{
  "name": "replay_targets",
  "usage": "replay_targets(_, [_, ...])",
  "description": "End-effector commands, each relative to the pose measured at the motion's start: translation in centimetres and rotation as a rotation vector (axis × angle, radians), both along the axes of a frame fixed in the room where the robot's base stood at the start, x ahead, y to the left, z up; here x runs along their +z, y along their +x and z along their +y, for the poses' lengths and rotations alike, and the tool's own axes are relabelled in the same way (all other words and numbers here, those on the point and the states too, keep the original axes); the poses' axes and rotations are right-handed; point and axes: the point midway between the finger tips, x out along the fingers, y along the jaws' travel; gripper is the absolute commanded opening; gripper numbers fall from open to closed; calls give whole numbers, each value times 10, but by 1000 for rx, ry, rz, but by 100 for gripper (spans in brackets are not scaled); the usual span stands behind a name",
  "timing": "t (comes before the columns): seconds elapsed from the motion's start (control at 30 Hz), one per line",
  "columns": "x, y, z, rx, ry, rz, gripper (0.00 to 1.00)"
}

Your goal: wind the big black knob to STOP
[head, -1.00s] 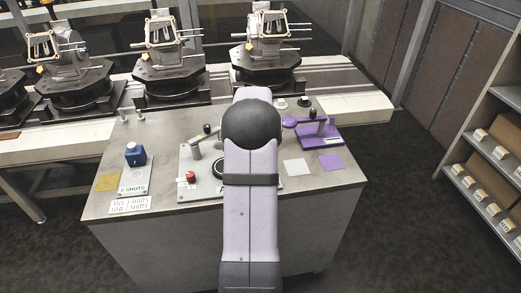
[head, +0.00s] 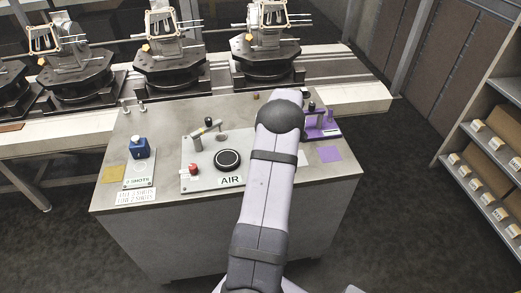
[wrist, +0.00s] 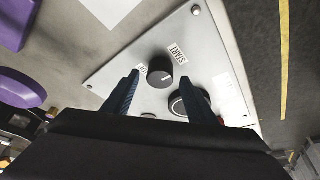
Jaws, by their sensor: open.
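The big black knob (wrist: 159,70) stands on a light grey plate (wrist: 113,75) in the wrist view. A START label (wrist: 177,53) is at its upper right, and a partly hidden label ending in "OP" (wrist: 143,70) is at its left. A pale mark shows on the knob's face, on its lower right part. My gripper (wrist: 160,73) is open, with one dark blue finger on each side of the knob's lower part in the picture. I cannot tell whether the fingers touch it. In the head view my arm hides the knob and gripper.
A flat black round control (head: 227,160), a red button (head: 193,170) and a lever (head: 208,124) share the plate marked AIR. A blue button box (head: 140,147) is at the left, a purple lever fixture (head: 322,127) at the right. Conveyor fixtures (head: 169,65) stand behind.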

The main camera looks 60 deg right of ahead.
Motion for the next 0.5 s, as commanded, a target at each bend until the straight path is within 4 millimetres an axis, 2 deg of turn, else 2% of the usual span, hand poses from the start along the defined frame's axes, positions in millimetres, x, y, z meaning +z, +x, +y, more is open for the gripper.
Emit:
replay_targets(0.23, [-18, 8, 0, 2, 0, 0, 52])
replay_targets(0.5, [-22, 10, 0, 1, -1, 0, 52])
